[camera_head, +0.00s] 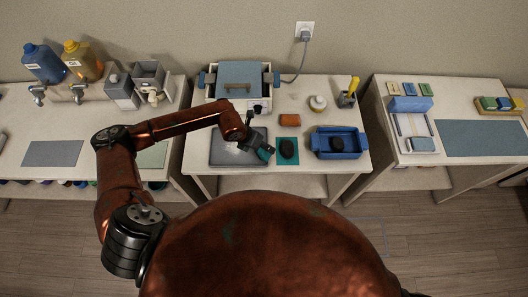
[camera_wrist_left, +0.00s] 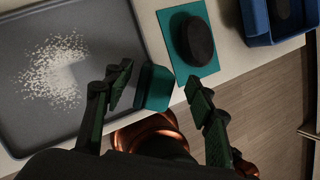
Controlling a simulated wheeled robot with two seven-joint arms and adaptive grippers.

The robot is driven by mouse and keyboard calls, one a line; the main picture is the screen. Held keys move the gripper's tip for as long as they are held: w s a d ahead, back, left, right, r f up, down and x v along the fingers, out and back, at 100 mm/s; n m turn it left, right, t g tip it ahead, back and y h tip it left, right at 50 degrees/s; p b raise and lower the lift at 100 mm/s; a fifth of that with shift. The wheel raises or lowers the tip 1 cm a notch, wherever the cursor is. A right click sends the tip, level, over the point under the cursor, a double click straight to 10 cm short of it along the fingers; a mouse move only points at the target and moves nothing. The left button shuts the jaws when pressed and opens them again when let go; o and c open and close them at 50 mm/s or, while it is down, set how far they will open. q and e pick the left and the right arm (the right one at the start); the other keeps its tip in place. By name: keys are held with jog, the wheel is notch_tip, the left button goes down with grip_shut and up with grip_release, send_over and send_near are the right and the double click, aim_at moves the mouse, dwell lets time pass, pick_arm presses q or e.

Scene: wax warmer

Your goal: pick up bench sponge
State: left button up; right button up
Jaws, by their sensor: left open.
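A small teal block, which looks like the bench sponge (camera_wrist_left: 153,88), lies at the right edge of the grey tray in the left wrist view. In the head view a teal patch (camera_head: 265,152) shows at my left gripper's tip, partly hidden by it. My left gripper (camera_wrist_left: 160,98) is open, with its fingers on either side of the block. The left finger is close to the block and a wider gap shows on the right. I cannot tell whether either finger touches it. My right gripper is not in view.
The grey tray (camera_head: 222,152) holds scattered white grains (camera_wrist_left: 55,70). A black oval piece (camera_head: 287,148) lies on a teal mat (camera_wrist_left: 178,25) beside the block. A blue tray (camera_head: 361,146) stands farther right. The wax warmer (camera_head: 240,75) stands behind, with an orange-brown block (camera_head: 289,120) nearby.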

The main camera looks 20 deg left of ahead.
pick_arm(q)
jog(key=shift+d+f, duration=0.15)
jog(key=shift+f, duration=0.2)
jog(key=p+x, duration=0.1)
jog(key=x, duration=0.3)
jog(key=shift+w+f+p, duration=0.1)
jog(key=shift+f+p, duration=0.15)
jog(key=shift+p, duration=0.15)
jog(key=shift+f, duration=0.25)
jog(key=shift+c, duration=0.4)
jog(key=c, duration=1)
jog(key=shift+r, duration=0.15)
jog(key=shift+c, duration=0.2)
